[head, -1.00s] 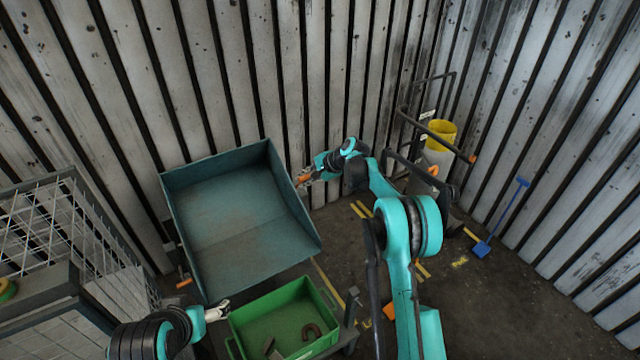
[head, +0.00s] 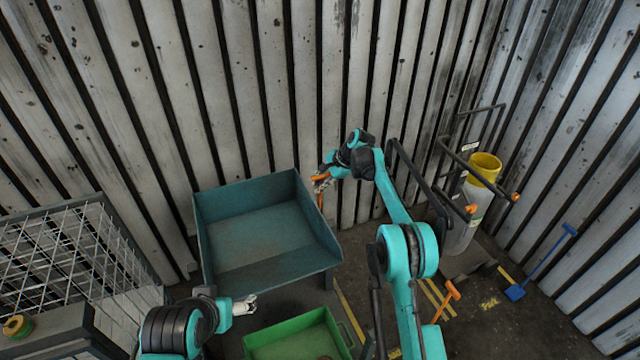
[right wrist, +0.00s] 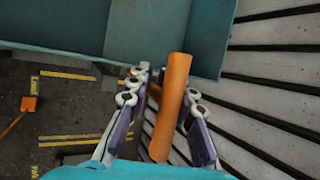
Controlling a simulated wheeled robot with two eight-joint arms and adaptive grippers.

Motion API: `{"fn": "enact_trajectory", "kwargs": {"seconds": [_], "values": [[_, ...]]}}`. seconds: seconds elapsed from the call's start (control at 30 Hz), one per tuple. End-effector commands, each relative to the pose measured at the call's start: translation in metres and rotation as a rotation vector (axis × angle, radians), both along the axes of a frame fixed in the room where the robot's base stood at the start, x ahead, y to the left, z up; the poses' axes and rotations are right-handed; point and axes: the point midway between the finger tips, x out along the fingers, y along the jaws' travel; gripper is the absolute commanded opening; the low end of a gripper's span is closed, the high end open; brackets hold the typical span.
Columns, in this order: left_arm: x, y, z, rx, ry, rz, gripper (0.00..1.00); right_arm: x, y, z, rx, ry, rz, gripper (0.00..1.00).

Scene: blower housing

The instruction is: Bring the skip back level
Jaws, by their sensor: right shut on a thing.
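The skip (head: 268,235) is a teal, open-topped metal bin in the middle left of the head view, close to the corrugated wall. Its inside looks empty, and its exact tilt is hard to judge from above. My right gripper (head: 322,182) is at the skip's right back side, shut on an orange handle. In the right wrist view the orange handle (right wrist: 172,105) stands between the fingers (right wrist: 166,88), with the skip's teal side (right wrist: 150,30) just beyond. My left gripper (head: 244,305) is below the skip's front edge, apart from the handle; its finger opening is unclear.
A green crate (head: 262,347) stands in front of the skip. A wire mesh cage (head: 70,250) is at the left. A black-framed trolley with a yellow-topped cylinder (head: 484,167) and a blue shovel (head: 516,292) are at the right. Corrugated walls close in behind.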

Motion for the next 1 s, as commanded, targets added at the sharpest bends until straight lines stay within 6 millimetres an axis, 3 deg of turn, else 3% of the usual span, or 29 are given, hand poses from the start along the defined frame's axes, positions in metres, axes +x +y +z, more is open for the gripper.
{"fn": "enact_trajectory", "kwargs": {"seconds": [0.3, 0.33, 0.37, 0.73, 1.0], "values": [[0.000, 0.000, 0.000, 0.000, 0.000, 0.000, 0.81, 0.003, -0.001, 0.001, 0.000, -0.009, -0.004, 0.00], [0.000, 0.000, 0.000, 0.000, 0.000, 0.000, 0.81, 0.003, -0.002, 0.001, 0.000, -0.011, -0.004, 0.29], [0.000, 0.000, 0.000, 0.000, 0.000, 0.000, 0.81, 0.003, -0.002, 0.001, 0.000, -0.009, -0.004, 0.35], [0.000, 0.000, 0.000, 0.000, 0.000, 0.000, 0.81, 0.000, -0.004, 0.006, 0.000, -0.006, -0.003, 0.35], [0.000, 0.000, 0.000, 0.000, 0.000, 0.000, 0.81, -0.011, -0.030, 0.048, -0.001, -0.004, -0.005, 0.35]]}}
